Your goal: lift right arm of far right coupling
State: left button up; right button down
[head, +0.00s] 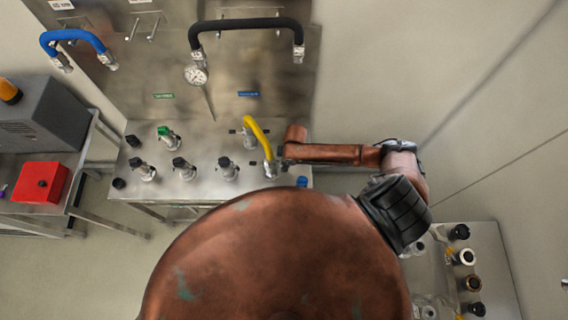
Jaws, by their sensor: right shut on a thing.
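The far right coupling (270,169) stands on the steel bench top at the lower end of a short yellow hose (256,130). My right gripper (281,161) is at the right side of this coupling, reaching in from the right. It is shut on the coupling's right arm, which is too small and too covered to make out clearly. The coupling looks upright. My left gripper is not in view.
The steel bench (205,150) carries several black-capped fittings and a green-capped one (168,136). A black hose (246,24) and a gauge (195,74) are on the back panel. A red box (40,182) is at left. More fittings stand on a right-hand bench (490,243).

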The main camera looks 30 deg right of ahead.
jog(key=c, duration=1.9)
grip_release()
jog(key=r, duration=0.4)
jog(key=d+r, duration=0.1)
jog(key=r, duration=0.3)
jog(key=s+r, duration=0.1)
jog(key=r, duration=0.3)
jog(key=shift+d, duration=0.25)
jog(key=shift+f, duration=0.1)
